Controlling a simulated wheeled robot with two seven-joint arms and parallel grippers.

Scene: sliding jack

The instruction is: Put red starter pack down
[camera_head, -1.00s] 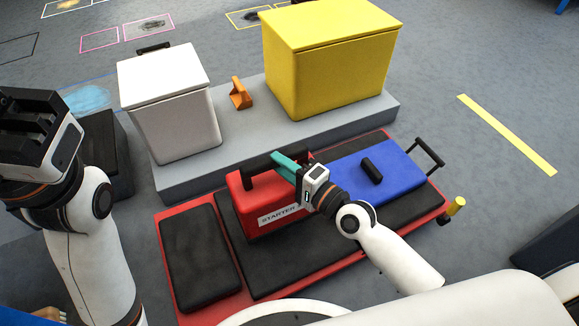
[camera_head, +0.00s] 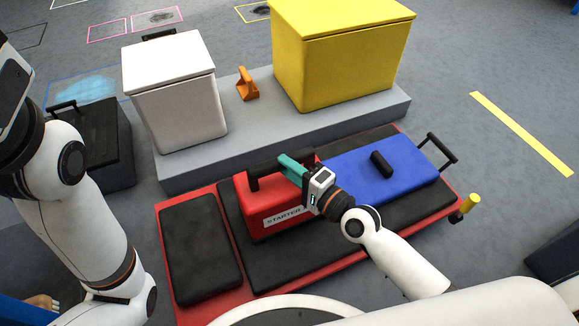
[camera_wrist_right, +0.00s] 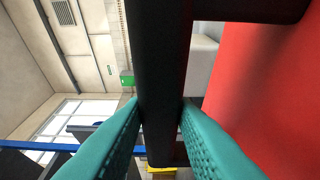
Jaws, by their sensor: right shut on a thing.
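The red starter pack (camera_head: 258,205), a red case with a white "STARTER" label and a black top handle, is upright over the left part of the black pad (camera_head: 262,270) on the red platform. It looks to rest on the pad, but I cannot tell if there is a small gap. My right gripper (camera_head: 290,168) has its teal fingers shut on the pack's handle. The right wrist view shows the black handle (camera_wrist_right: 160,80) between the fingers, with the red pack (camera_wrist_right: 265,80) beside it. My left arm is at the left edge; its gripper's fingers are out of frame.
A blue case (camera_head: 385,175) lies right of the red pack. A smaller black pad (camera_head: 200,245) is bare at left. Behind, a grey step (camera_head: 245,130) bears a white box (camera_head: 175,100), an orange piece (camera_head: 247,85) and a yellow box (camera_head: 340,60). A black case (camera_head: 105,145) stands left.

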